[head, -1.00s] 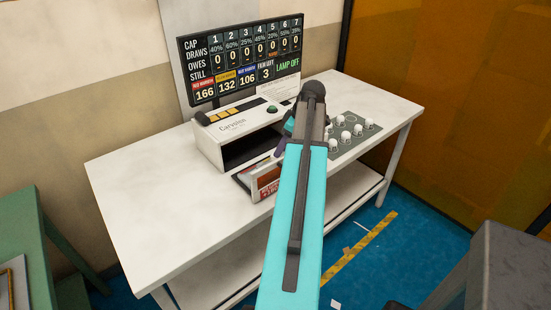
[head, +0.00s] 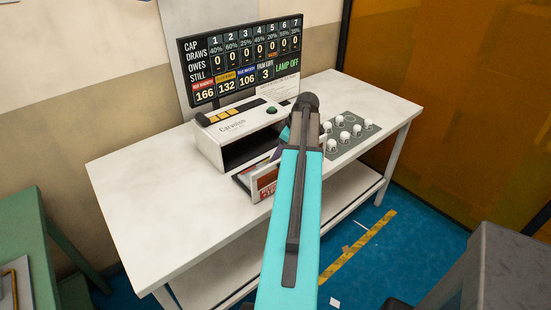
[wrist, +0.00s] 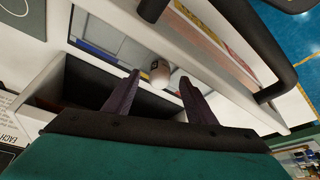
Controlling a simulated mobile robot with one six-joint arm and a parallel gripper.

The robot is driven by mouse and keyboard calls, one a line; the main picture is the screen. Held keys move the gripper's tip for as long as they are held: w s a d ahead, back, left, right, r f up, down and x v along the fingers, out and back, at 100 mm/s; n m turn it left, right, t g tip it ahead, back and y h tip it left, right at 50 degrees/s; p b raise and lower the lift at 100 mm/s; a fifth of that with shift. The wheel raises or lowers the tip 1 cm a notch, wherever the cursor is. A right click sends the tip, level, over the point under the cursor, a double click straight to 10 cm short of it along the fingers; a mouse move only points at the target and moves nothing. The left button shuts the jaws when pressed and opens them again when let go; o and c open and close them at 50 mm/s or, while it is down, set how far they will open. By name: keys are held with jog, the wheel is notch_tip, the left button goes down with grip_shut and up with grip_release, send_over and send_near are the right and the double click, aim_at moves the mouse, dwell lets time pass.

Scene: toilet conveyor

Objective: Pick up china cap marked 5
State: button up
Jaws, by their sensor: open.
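A small white cap (wrist: 160,66) with a dark mark shows in the wrist view; the mark is too small to read. It lies in or at the tray (wrist: 101,38) in front of the white machine. My gripper (wrist: 159,79) is open. Its two dark purple fingers point toward the cap, one to each side of it in the picture. I cannot tell whether they touch it. In the head view my arm hides the gripper and this cap. Several white caps (head: 357,130) sit on a grey mat (head: 338,149) at the table's right; their numbers are unreadable.
The white machine (head: 209,146) stands on the white table (head: 140,190), with the scoreboard (head: 241,55) behind it. A dark handle (wrist: 278,88) is close on the right in the wrist view. The table's left part is clear. A green bench (head: 22,235) stands at left.

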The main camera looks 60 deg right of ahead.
jog(key=shift+p+x, duration=0.3)
jog(key=shift+x, duration=1)
jog(key=c, duration=1.2)
jog(key=shift+r, duration=0.15)
jog(key=shift+r+b, duration=1.4)
jog(key=shift+r, duration=3.5)
